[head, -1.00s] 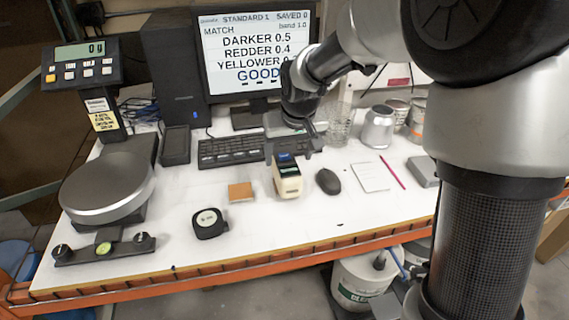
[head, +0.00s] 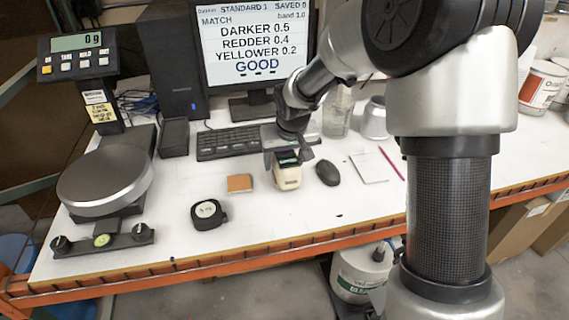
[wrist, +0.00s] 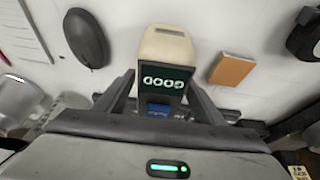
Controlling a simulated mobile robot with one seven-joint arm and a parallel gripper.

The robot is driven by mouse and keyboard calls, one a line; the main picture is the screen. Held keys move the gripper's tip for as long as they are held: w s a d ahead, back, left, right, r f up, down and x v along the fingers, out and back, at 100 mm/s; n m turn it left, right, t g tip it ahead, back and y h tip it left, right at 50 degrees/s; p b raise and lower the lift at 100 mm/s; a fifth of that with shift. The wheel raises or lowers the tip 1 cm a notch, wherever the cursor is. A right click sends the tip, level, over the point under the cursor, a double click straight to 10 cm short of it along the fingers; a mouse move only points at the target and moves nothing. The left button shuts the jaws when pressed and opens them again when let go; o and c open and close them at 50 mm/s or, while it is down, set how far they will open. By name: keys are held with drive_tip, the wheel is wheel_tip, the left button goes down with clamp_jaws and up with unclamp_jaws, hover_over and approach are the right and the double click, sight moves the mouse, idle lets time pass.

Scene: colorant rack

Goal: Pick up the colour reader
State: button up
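The colour reader (head: 288,178) is a small cream block with a dark top and a screen. It stands on the white bench in front of the keyboard. In the wrist view the reader (wrist: 165,46) shows a dark green screen with "GOOD" upside down and a blue patch below it. My gripper (head: 287,160) is directly above and around the reader's top, pointing down. In the wrist view my gripper (wrist: 162,82) has one finger on each side of the reader. The fingers look open, with narrow gaps beside the reader. Its lower part is partly hidden in the wrist view.
A black mouse (head: 328,172) lies just right of the reader, and an orange-brown block (head: 239,183) lies left. The keyboard (head: 228,142) is behind. The bench front is mostly clear.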

drive_tip(key=shift+r, duration=0.1)
clamp_jaws()
wheel_tip(320, 180, up, 10)
drive_tip(key=shift+p, duration=0.5)
